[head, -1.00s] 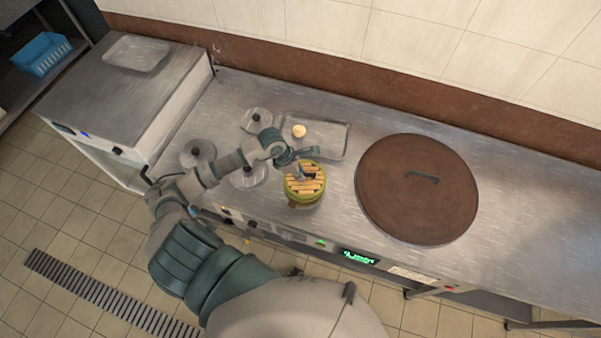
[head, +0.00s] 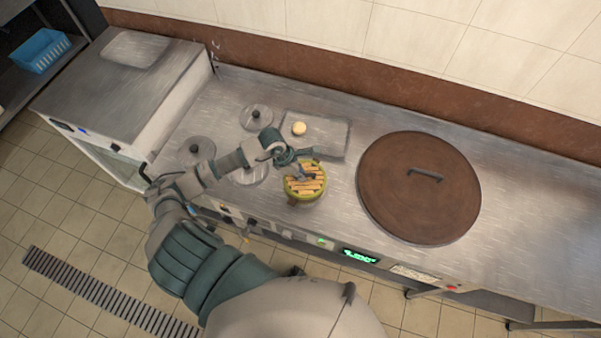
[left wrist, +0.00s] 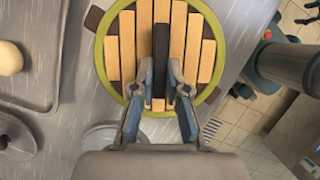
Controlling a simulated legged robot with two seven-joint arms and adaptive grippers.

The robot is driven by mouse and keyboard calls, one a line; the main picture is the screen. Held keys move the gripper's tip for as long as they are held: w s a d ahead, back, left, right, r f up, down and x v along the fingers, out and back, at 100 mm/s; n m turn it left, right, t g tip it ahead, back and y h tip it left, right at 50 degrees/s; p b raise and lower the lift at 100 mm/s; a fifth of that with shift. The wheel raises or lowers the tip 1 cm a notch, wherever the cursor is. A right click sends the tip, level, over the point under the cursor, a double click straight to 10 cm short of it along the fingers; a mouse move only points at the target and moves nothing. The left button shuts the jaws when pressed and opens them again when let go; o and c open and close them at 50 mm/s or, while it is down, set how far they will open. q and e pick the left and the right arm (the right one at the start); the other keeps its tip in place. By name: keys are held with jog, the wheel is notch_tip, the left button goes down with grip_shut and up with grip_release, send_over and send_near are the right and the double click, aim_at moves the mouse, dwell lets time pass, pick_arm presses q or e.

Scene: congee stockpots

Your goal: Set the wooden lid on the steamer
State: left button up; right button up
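The wooden lid (head: 315,184) is round, with pale slats, a green rim and a dark bar handle (left wrist: 160,50). In the head view it sits at the counter's front edge, over a small brownish body that seems to be the steamer, mostly hidden under it. My left gripper (head: 304,168) is above the lid. In the left wrist view the two fingers of my left gripper (left wrist: 160,85) lie close against both sides of the handle, shut on it. Whether the lid rests fully on the steamer cannot be told. My right gripper is not in view.
A large brown round lid (head: 405,205) covers the counter to the right. A shallow tray (head: 330,135) holding a pale round bun (head: 299,129) lies behind. Several small metal lids (head: 256,117) lie to the left. A steel cabinet (head: 125,75) stands at far left. The counter's far right is clear.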

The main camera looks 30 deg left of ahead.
pick_arm(q)
jog(key=shift+o, duration=0.3)
jog(key=shift+r, duration=0.1)
jog(key=p+v, duration=0.2)
jog(key=v, duration=0.1)
jog(key=shift+r, duration=0.15)
jog(key=p+v, duration=0.4)
jog(key=v, duration=0.3)
jog(key=shift+a+r, duration=0.15)
jog(key=shift+r, duration=0.1)
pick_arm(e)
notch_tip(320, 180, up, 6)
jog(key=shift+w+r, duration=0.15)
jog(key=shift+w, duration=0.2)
pick_arm(q)
jog(key=shift+s, duration=0.1)
